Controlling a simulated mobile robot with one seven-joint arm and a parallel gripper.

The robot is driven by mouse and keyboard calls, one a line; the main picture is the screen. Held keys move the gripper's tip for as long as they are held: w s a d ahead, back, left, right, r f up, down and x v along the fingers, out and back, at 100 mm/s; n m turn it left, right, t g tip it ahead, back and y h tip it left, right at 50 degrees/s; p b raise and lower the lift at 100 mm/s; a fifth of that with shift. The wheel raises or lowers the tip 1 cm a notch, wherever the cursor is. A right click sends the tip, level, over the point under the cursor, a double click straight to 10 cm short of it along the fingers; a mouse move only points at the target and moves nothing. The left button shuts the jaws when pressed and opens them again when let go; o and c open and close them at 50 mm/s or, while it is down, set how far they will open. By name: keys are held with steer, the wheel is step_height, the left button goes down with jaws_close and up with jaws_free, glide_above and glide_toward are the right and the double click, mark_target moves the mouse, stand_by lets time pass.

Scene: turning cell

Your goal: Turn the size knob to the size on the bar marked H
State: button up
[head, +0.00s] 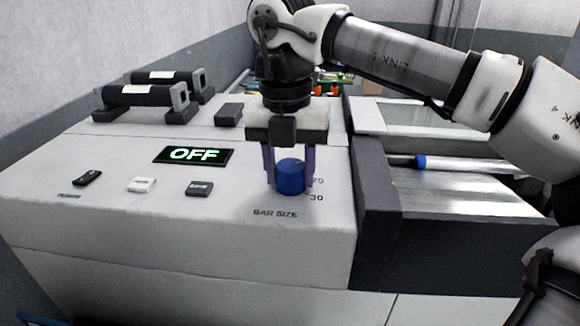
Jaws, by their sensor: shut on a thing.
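The size knob (290,178) is a blue cylinder on the white machine top, above the words "BAR SIZE". To its right I read "30" and a partly covered number that looks like "25". My gripper (289,183) comes down from above, with one finger at each side of the knob, and is shut on it. The knob's pointer and any marks behind it are hidden. A bar (470,164) with a blue band lies in the bay at right; I see no letter H on it.
A lit display (194,155) reads "OFF". A black power switch (88,178), a white button (142,185) and a dark button (199,188) sit left of the knob. Black rollers or handles (145,97) stand at the back left. A dark raised wall (377,210) stands right of the knob.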

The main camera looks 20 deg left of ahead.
mark_target(287, 165)
steer(key=o, duration=1)
steer(key=shift+c, duration=0.2)
steer(key=shift+r, duration=0.15)
step_height(287, 165, up, 14)
steer(key=p, duration=0.6)
steer(key=shift+a+f, duration=0.2)
steer(key=shift+a, duration=0.1)
steer(key=shift+s, duration=0.1)
